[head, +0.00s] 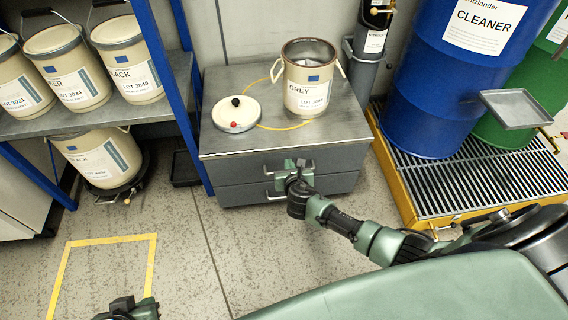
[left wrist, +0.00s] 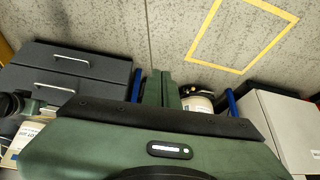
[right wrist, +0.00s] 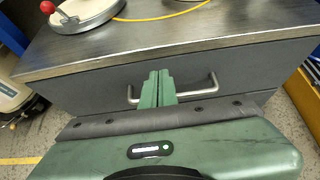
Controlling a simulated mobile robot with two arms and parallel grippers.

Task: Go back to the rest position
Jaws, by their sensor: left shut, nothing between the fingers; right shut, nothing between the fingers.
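My right gripper (head: 290,172) is in front of the upper drawer of the grey drawer cabinet (head: 232,170). In the right wrist view my right gripper's fingers (right wrist: 158,80) are together, with nothing between them, in front of the drawer handle (right wrist: 200,90); I cannot tell whether they touch it. Both drawers look closed.
An open pail labelled GREY (head: 307,88) and its lid (head: 236,113) sit on the cabinet. Several pails fill the shelf (head: 180,80) at left. A blue drum (head: 440,90) stands on a yellow-edged grating (head: 500,185) at right. The floor inside the yellow tape (head: 100,270) is clear.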

